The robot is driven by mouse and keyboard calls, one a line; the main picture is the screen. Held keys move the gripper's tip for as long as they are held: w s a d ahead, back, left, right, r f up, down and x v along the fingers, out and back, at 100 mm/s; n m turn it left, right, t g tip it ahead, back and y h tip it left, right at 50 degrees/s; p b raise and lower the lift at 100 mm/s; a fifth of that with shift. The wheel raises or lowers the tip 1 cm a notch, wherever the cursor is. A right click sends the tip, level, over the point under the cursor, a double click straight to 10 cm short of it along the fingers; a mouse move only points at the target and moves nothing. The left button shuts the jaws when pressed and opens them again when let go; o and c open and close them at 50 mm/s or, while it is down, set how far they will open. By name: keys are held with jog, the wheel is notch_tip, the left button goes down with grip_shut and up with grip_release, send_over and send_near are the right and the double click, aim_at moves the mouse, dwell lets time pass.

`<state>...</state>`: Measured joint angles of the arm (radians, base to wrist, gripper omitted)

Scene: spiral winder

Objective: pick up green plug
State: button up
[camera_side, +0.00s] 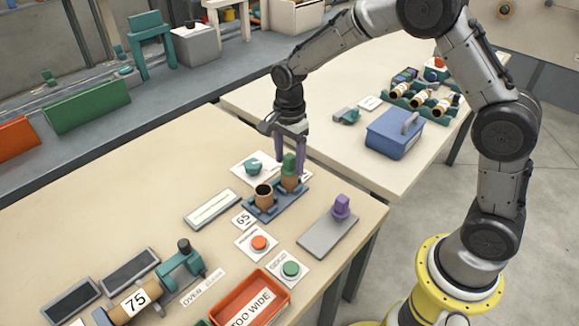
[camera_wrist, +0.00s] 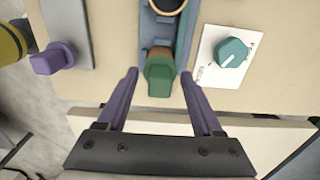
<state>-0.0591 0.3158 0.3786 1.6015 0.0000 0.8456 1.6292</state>
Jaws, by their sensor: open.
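The green plug (camera_side: 289,163) sits upright on top of a brown tube in a blue holder (camera_side: 262,215) on the front table. In the wrist view the green plug (camera_wrist: 159,78) shows between the tips of my gripper. My gripper (camera_side: 288,165) has purple fingers and comes down from above at the plug. In the wrist view its two fingers (camera_wrist: 159,82) are apart, one on each side of the plug, with a gap visible on both sides. Its jaws are open and hold nothing.
An open brown tube (camera_side: 264,192) stands beside it in the holder. A purple plug (camera_side: 341,206) stands on a grey plate nearby. A teal knob (camera_wrist: 233,52) on a white card lies close to the holder. Red and green buttons (camera_side: 290,269) and a red tray (camera_side: 247,299) are in front.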

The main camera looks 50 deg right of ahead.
grip_shut()
dwell(0.3)
jog(key=shift+r, duration=0.1)
